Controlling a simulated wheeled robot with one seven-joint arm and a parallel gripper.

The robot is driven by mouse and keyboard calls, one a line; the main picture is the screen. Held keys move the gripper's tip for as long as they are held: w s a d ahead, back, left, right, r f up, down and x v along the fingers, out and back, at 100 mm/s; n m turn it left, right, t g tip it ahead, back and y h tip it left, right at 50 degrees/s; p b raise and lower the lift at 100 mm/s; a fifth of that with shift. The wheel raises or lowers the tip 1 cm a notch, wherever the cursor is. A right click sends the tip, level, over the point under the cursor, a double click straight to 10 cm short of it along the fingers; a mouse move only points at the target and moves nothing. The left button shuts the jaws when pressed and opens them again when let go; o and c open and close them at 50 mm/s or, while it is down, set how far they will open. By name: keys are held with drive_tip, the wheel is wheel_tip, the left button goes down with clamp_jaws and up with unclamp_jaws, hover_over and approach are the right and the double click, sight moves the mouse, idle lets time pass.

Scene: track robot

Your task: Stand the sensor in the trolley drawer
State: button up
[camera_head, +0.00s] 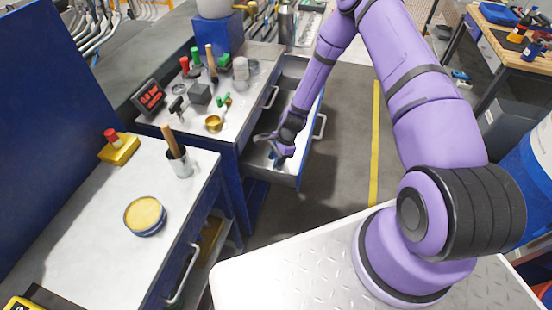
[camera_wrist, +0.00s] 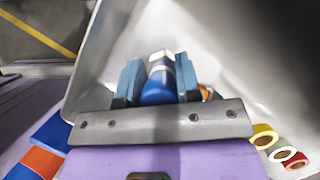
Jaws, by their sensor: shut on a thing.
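The sensor (camera_wrist: 158,89) is a blue cylinder with a silver hex-shaped end, seen in the wrist view between the two fingers. My gripper (camera_wrist: 160,78) is shut on it. In the head view my gripper (camera_head: 272,148) is low at the near end of the open trolley drawer (camera_head: 288,179), inside its walls. The drawer's pale inside (camera_wrist: 225,85) surrounds the fingers in the wrist view. I cannot tell whether the sensor touches the drawer floor. In the head view the sensor is too small and covered to make out.
Rolls of tape (camera_wrist: 285,153) show at the lower right of the wrist view, and blue and orange items (camera_wrist: 45,155) at the lower left. The trolley top (camera_head: 225,125) holds tools, a brass cup (camera_head: 214,123) and a red-lit display (camera_head: 150,96). Floor right of the drawer is clear.

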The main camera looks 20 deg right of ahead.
drive_tip(key=shift+f, duration=0.1)
drive_tip(key=o, duration=1)
drive_tip(key=v, duration=1.2)
drive_tip(key=shift+r, duration=0.25)
drive_tip(key=s+r+n+t+h, duration=0.1)
drive_tip(key=s+r+n, duration=0.15)
drive_tip(key=r, duration=0.85)
drive_tip(key=s+d+r+n+t+h, duration=0.15)
drive_tip(key=r+n, duration=0.25)
drive_tip(key=r, duration=0.7)
drive_tip(key=s+r+n, duration=0.3)
drive_tip(key=r, duration=0.8)
drive_tip(key=s+r+n+t, duration=0.1)
drive_tip(key=s+r+n, duration=0.1)
drive_tip(key=s+r, duration=0.3)
drive_tip(key=s+d+r+n+t+h, duration=0.1)
drive_tip(key=s+r, duration=0.4)
drive_tip(key=s, duration=0.5)
drive_tip(key=s+r+n+t+h, duration=0.1)
drive_tip(key=s+r+n, duration=0.2)
drive_tip(key=s+r, duration=0.2)
drive_tip(key=shift+s+d+r+n, duration=0.1)
drive_tip(key=shift+s+d+n, duration=0.1)
drive_tip(key=shift+s, duration=0.6)
drive_tip(key=shift+s+d+r+n, duration=0.1)
drive_tip(key=shift+s+n, duration=0.05)
drive_tip(key=shift+s, duration=0.65)
